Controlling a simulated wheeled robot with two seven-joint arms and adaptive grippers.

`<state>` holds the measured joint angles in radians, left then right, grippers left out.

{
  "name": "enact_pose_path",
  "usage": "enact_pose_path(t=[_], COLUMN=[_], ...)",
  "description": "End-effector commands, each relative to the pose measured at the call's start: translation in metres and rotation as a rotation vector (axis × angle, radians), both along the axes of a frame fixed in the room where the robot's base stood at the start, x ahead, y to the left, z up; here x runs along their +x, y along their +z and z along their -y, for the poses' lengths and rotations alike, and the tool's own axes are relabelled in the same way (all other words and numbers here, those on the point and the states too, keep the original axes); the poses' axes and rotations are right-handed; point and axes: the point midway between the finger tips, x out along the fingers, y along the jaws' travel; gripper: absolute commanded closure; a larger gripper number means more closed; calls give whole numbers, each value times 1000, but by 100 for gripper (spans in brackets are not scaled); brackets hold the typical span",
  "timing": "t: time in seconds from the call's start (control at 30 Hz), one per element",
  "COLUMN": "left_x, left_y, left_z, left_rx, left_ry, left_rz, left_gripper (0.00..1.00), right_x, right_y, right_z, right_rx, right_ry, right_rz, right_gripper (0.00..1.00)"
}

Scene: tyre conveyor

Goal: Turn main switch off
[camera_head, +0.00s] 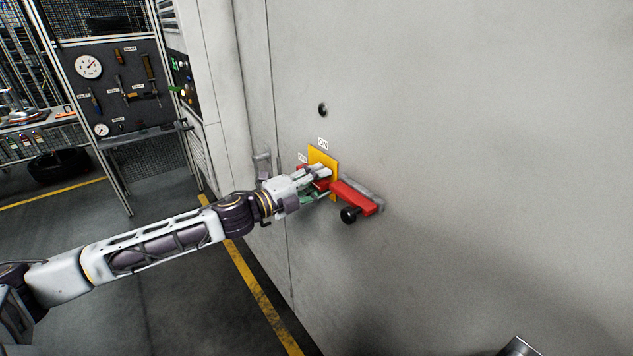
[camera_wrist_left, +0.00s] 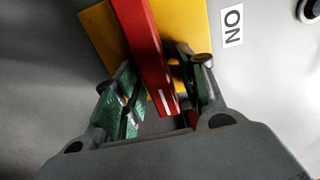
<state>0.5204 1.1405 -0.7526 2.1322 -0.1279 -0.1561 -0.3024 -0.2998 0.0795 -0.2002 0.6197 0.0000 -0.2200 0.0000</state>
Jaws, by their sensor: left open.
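The main switch has a yellow plate (camera_head: 323,157) on a grey cabinet wall, with an ON label (camera_head: 323,143) above it. Its red handle is partly hidden by my left gripper (camera_head: 318,185) in the head view. In the left wrist view the red handle (camera_wrist_left: 148,50) runs down from the top over the yellow plate (camera_wrist_left: 188,30), its end between the two green-padded fingers. There my left gripper (camera_wrist_left: 160,88) is open, with a finger on each side of the handle.
The large grey cabinet wall (camera_head: 480,120) fills the right side and has a small dark round fitting (camera_head: 322,109). A tool board (camera_head: 120,85) with gauges stands at the back left. A yellow line (camera_head: 258,285) runs along the floor beside the cabinet.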

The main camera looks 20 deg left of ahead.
Motion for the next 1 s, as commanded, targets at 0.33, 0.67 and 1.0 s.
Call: enact_pose_path(t=[0.33, 0.67, 1.0], left_x=[-3, -12, -23], left_y=[0, -1, 0], left_z=[-3, -10, -18], left_rx=[-1, -2, 1], left_ry=[1, 1, 1], left_rz=[-1, -2, -1], left_gripper=[59, 59, 59], right_x=[0, 0, 0], right_y=[0, 0, 0], right_z=[1, 0, 0], right_rx=[-1, 0, 0], right_ry=[0, 0, 0], right_rz=[0, 0, 0], right_gripper=[60, 60, 60])
